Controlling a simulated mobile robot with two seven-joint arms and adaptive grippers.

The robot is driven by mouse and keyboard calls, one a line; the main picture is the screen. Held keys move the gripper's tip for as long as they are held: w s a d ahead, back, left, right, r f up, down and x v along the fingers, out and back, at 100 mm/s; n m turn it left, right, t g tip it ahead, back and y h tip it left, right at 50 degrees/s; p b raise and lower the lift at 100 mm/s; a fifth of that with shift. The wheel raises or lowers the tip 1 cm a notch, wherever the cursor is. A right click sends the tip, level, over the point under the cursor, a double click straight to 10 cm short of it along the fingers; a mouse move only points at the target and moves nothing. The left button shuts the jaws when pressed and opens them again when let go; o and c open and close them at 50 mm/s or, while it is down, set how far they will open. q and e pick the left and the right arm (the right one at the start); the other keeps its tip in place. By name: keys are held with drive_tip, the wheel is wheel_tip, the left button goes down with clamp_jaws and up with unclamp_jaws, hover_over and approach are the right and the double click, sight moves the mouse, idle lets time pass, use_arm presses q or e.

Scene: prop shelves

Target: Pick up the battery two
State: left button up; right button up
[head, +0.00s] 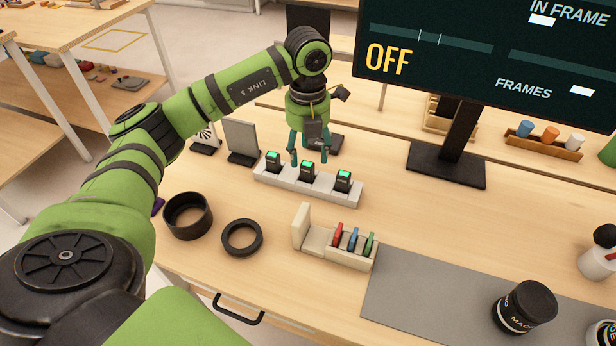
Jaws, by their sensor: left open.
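Three black batteries with glowing green tops stand upright in a row in a pale charger (325,191) on the table. The left battery (273,162), the middle battery (307,172) and the right battery (343,182) each sit in their own slot. No number is readable, so I cannot tell for sure which is battery two; the middle one fits by order. My left gripper (308,159) is open and points down over the charger, its fingertips on either side of the middle battery in the picture. Whether they touch it is unclear. My right gripper is out of view.
A pale card holder (343,252) with red, blue and green cards stands in front. Two black rings (242,237) lie at left. A monitor stand (447,164) is behind right. Grey panels (241,140) stand behind the charger's left end. A grey mat (420,290) is at front right.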

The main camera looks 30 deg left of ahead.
sight(307, 164)
use_arm(q)
drive_tip(key=f, duration=0.1)
drive_tip(key=f+p, duration=0.1)
drive_tip(key=f, duration=0.3)
drive_tip(key=shift+w+a+f, duration=0.1)
drive_tip(key=shift+w+a, duration=0.15)
drive_tip(key=shift+a, duration=0.05)
drive_tip(key=shift+f, duration=0.25)
drive_tip(key=c, duration=1.1)
clamp_jaws()
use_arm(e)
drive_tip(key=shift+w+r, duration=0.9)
